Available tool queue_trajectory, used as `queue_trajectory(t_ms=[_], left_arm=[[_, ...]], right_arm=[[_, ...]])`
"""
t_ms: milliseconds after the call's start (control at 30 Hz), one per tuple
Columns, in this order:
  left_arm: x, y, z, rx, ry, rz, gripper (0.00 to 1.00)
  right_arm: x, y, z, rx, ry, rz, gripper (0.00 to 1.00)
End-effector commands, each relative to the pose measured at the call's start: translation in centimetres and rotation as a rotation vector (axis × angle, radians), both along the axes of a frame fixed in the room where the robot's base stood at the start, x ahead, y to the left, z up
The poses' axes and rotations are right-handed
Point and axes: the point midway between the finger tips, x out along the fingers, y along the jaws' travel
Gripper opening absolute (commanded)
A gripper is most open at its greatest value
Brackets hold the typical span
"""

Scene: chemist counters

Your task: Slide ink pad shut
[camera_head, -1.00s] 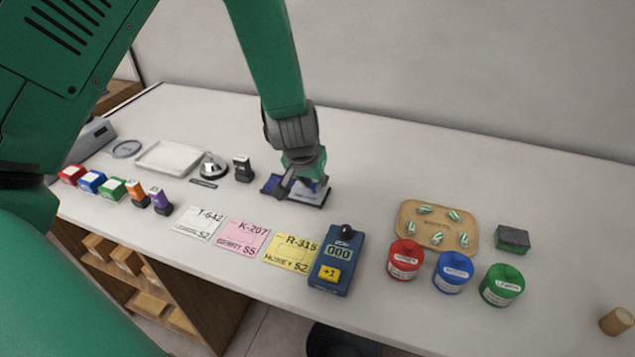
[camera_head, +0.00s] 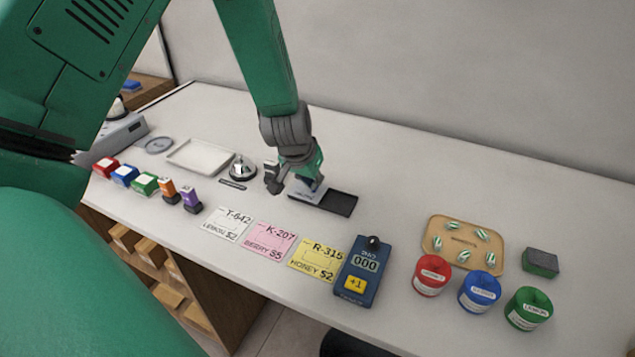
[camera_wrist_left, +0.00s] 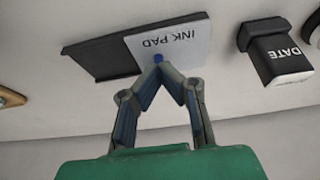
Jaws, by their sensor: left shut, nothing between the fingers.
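The ink pad is a flat dark tray (camera_head: 340,204) with a light grey lid (camera_head: 303,194) over its left part; the right part is uncovered and black. In the left wrist view the lid (camera_wrist_left: 180,38), marked INK PAD, covers the right part, and the dark tray (camera_wrist_left: 100,57) shows at left. My left gripper (camera_head: 312,186) is shut and empty, low at the lid. In the wrist view its closed fingertips (camera_wrist_left: 158,66) are by the lid's lower left corner, with a small blue bit at them. Whether they touch the lid is unclear. My right gripper is not in view.
A black date stamp (camera_wrist_left: 277,52) stands close beside the lid. A bell (camera_head: 242,167) and white tray (camera_head: 201,157) are farther left. Price cards (camera_head: 269,242) and a blue counter (camera_head: 364,268) lie in front.

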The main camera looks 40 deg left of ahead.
Motion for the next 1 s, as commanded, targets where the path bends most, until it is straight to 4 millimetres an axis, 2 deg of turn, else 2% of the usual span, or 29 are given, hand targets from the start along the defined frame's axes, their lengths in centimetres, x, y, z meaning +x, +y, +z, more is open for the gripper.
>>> queue_trajectory(t_ms=[33, 67, 100, 167, 1000], left_arm=[[-0.39, 0.96, -0.67, 0.018, 0.008, 0.017, 0.00], [-0.38, 0.90, -0.65, 0.018, 0.009, 0.017, 0.05], [-0.38, 0.83, -0.62, 0.018, 0.009, 0.017, 0.19], [-0.41, 0.78, -0.63, 0.017, 0.009, 0.015, 0.39], [-0.55, 0.19, -0.01, 0.016, 0.003, 0.010, 0.39]], right_arm=[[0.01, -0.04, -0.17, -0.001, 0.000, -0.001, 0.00], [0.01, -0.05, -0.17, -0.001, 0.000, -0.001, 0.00], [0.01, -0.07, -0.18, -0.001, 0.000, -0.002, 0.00], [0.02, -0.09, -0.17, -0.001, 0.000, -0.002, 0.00], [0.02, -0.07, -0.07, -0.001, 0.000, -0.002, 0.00]])
